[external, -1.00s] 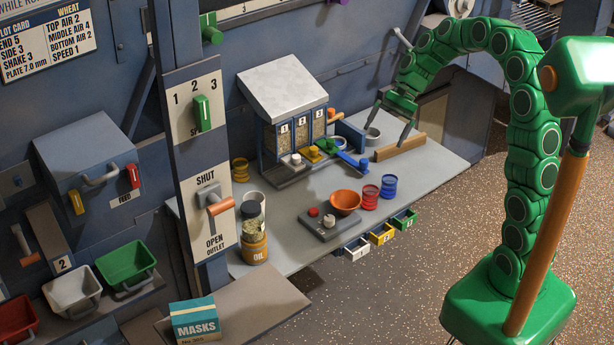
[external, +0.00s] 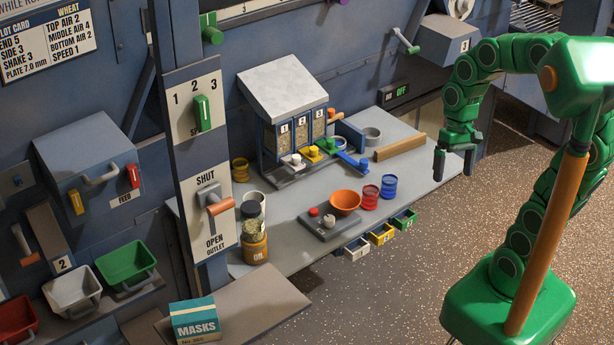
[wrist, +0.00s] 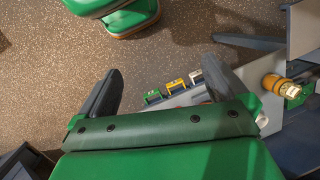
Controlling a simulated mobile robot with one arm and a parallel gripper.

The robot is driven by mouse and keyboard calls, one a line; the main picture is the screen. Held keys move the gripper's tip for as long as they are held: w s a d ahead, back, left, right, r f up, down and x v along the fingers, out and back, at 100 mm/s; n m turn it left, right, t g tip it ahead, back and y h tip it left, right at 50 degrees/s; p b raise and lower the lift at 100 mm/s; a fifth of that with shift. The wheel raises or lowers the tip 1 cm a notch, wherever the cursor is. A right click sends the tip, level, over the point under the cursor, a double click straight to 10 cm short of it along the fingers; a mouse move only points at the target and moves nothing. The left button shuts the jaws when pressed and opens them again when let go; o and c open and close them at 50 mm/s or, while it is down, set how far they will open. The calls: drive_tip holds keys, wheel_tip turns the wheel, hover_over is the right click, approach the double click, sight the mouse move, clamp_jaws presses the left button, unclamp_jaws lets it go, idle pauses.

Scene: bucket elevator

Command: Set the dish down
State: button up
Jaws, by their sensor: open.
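An orange bowl (external: 345,201) sits on a dark scale plate nearer the middle. The grey dish does not show there.
Blue and red cups (external: 389,187) stand near the bench's front edge, above small drawers (external: 381,234). A hopper unit (external: 290,105) stands at the back. An oil jar (external: 254,245) is at the near end. Open floor lies in front of the bench.

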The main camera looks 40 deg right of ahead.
drive_tip(key=s+d+f+n+h, duration=0.1)
drive_tip(key=s+d+n+h, duration=0.1)
drive_tip(key=s, duration=0.6)
drive_tip(key=shift+s+d, duration=0.35)
drive_tip(key=shift+d, duration=0.55)
drive_tip(key=shift+f, duration=0.1)
